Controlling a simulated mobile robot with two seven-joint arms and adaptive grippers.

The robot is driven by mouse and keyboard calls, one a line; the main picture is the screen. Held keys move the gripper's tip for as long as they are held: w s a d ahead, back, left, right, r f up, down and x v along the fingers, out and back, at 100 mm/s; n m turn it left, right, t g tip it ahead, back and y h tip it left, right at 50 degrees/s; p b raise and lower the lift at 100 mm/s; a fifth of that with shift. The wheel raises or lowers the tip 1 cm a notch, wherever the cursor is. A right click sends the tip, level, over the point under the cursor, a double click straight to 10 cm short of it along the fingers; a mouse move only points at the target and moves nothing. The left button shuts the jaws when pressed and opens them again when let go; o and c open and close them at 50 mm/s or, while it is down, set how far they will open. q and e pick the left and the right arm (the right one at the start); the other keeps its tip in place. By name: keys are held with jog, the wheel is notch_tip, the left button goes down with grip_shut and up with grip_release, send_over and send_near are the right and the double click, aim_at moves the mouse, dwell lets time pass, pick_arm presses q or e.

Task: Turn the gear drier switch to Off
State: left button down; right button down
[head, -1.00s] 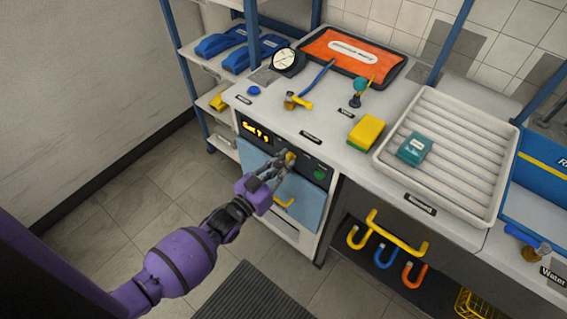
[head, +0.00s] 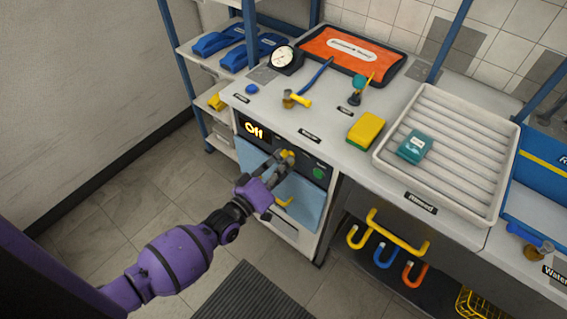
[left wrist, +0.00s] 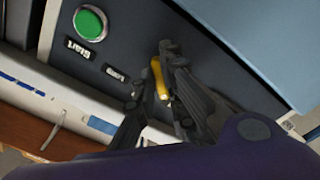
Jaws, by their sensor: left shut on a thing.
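The gear drier is the unit with a dark control panel and a light blue door (head: 301,203) under the counter. Its display (head: 254,130) reads "Off" in orange. The yellow switch knob (head: 288,155) is on the panel, right of the display; it also shows in the left wrist view (left wrist: 158,75). My left gripper (head: 281,158) is shut on the knob, with a finger on each side of it. In the left wrist view the gripper fingers (left wrist: 160,88) partly hide the knob. My right gripper is in neither view.
A green button (head: 319,173) sits right of the knob, and a yellow door handle (head: 284,202) below it. The counter above holds a gauge (head: 285,58), a yellow sponge (head: 366,131) and a white ribbed tray (head: 462,205). Floor in front is open.

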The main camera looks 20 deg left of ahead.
pick_arm(q)
jog(key=shift+n, duration=0.4)
jog(key=c, duration=1.8)
grip_release()
jog(key=v, duration=1.2)
